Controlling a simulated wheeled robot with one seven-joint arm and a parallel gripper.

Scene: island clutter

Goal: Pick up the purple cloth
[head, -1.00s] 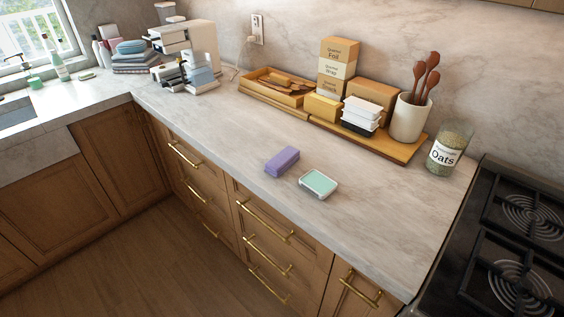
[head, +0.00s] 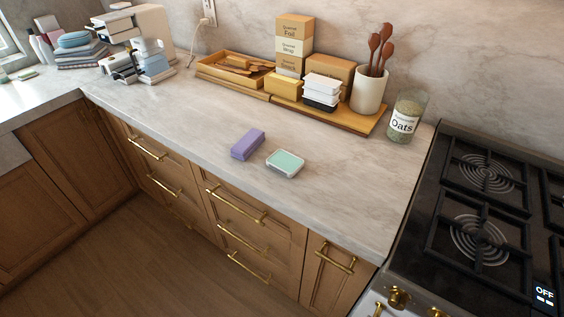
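The purple cloth (head: 248,144) is a small folded block lying near the front edge of the marble counter (head: 190,125) in the head view. A white-rimmed, mint-green dish or sponge holder (head: 285,163) lies just right of it, with a narrow gap between them. Nothing covers the cloth. My gripper does not show in this view.
Behind the cloth, a wooden tray (head: 345,122) bears boxes, white containers and a crock of wooden spoons (head: 369,95). An oats jar (head: 407,117) stands right of it. The stove (head: 480,215) is at the right.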

